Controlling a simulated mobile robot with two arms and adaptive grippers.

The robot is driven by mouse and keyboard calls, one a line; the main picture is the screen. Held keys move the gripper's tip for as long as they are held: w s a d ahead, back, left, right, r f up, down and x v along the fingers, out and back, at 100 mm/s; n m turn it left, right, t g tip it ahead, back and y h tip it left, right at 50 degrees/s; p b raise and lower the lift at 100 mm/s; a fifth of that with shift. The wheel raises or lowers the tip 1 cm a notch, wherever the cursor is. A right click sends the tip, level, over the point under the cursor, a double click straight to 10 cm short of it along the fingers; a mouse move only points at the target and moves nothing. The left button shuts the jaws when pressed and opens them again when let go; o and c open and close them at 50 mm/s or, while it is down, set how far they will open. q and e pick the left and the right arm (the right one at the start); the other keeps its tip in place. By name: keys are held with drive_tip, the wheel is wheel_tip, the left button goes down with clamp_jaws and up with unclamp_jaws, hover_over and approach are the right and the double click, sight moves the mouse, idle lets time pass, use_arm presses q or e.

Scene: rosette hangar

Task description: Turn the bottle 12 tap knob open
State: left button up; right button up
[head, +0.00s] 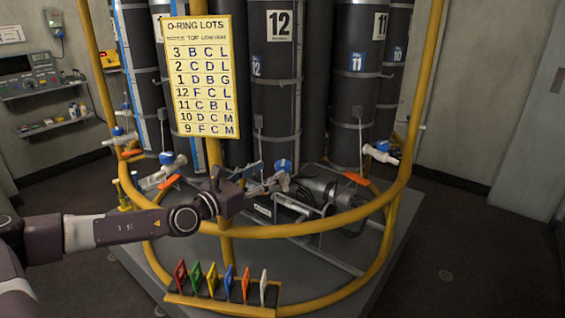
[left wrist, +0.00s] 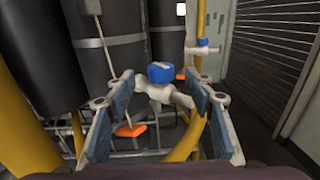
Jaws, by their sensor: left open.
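Bottle 12 (head: 275,95) is a tall dark cylinder with a "12" plate, at the middle back in the head view. In front of its foot is a white tap with a blue knob (head: 284,165). My left gripper (head: 254,178) is just left of this tap. In the left wrist view a blue knob (left wrist: 160,72) on a white tap body (left wrist: 155,92) appears between the open fingers of my left gripper (left wrist: 160,85). The fingers look apart from the knob; exact depth is hard to tell. My right gripper is out of view.
A yellow rail (head: 300,229) curves in front of the bottles, close under my left arm. A yellow "O-RING LOTS" board (head: 202,78) hangs on a yellow post. Other taps (head: 381,153) with blue knobs stand around. An orange piece (left wrist: 130,130) is below the knob. A rack of coloured tags (head: 222,305) is in front.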

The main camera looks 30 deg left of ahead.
sight(281, 164)
use_arm(q)
drive_tip(key=w+p, duration=0.1)
drive_tip(key=w, duration=0.3)
drive_tip(key=w+d+p, duration=0.1)
drive_tip(key=w, duration=0.1)
drive_tip(key=shift+r+p, duration=0.15)
drive_tip(key=shift+p, duration=0.15)
drive_tip(key=shift+w, duration=0.65)
drive_tip(key=shift+c, duration=0.6)
